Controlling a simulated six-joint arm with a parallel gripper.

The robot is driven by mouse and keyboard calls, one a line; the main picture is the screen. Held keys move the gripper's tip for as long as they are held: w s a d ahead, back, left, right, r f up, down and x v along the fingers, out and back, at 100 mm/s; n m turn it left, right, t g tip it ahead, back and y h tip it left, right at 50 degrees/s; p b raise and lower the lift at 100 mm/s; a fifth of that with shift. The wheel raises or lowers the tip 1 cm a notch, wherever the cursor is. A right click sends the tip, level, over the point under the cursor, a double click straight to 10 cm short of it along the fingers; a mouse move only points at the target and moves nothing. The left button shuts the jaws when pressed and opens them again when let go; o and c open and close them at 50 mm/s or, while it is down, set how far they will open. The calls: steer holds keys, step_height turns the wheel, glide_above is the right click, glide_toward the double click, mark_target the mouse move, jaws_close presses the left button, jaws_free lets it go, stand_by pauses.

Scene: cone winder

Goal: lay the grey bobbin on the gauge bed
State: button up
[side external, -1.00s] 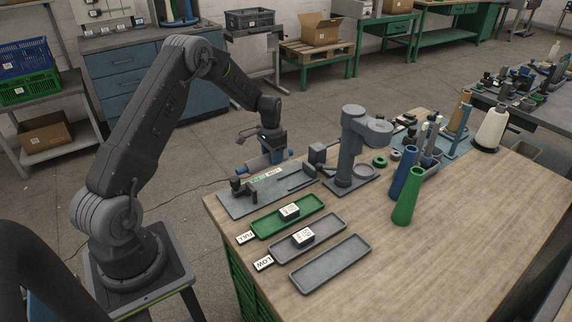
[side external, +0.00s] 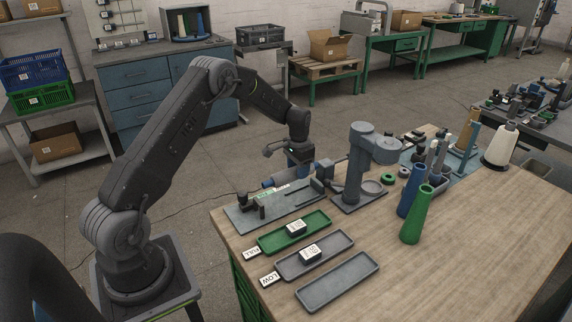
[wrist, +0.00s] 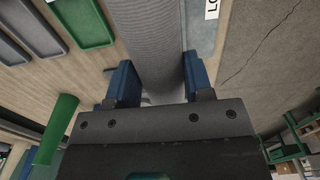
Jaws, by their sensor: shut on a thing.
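My gripper (side external: 289,176) is shut on the grey bobbin (wrist: 153,45), a ribbed grey cylinder between the two blue fingers in the wrist view. In the side view the bobbin is small and partly hidden by the gripper. The gauge bed (side external: 243,217) is a flat grey plate at the table's left end, with a dark upright post, a green-and-white label strip and a dark rail. The bobbin is held at the bed's far side, seemingly above it; the exact gap is unclear. The bed also shows beside the bobbin in the wrist view (wrist: 199,38).
A grey stand (side external: 352,172) with an arm rises just right of the bed. Green (side external: 270,243) and grey (side external: 291,268) trays, each with a dark block, and an empty grey tray (side external: 338,283) lie in front. Blue (side external: 408,196) and green (side external: 413,220) cones stand right. The right foreground is clear.

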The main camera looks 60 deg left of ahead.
steer(key=shift+f, duration=4.05)
steer(key=shift+f, duration=0.15)
steer(key=o, duration=1.1)
steer(key=shift+o, duration=0.7)
steer(key=o, duration=0.3)
steer(key=shift+r, duration=4)
